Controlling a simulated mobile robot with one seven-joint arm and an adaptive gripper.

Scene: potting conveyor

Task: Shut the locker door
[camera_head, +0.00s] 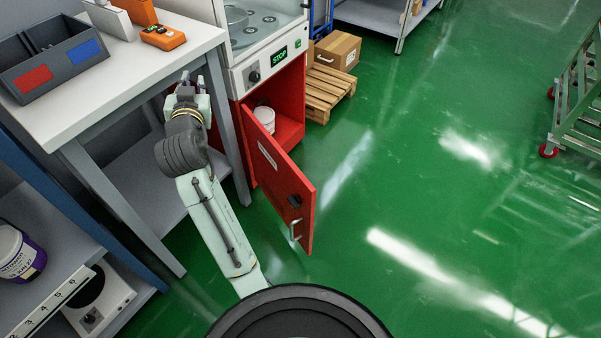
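The red locker door (282,188) stands open, swung out toward me from the red locker (291,104) under the white machine. A metal handle (295,231) and a dark latch plate are on the door near its free end. A white tub (264,119) shows inside the locker. My gripper (193,78) is at the table's right edge, left of the machine and the door, and apart from the door. Its fingers point away from me, and two tips show with a small gap. It is too small to tell whether it is open, but nothing shows in it.
The white table (120,72) with a dark divided bin (54,57) and an orange device (163,37) stands left. A pallet (327,92) with a carton (338,50) sits behind the locker. The green floor right of the door is clear up to a green cart (577,120).

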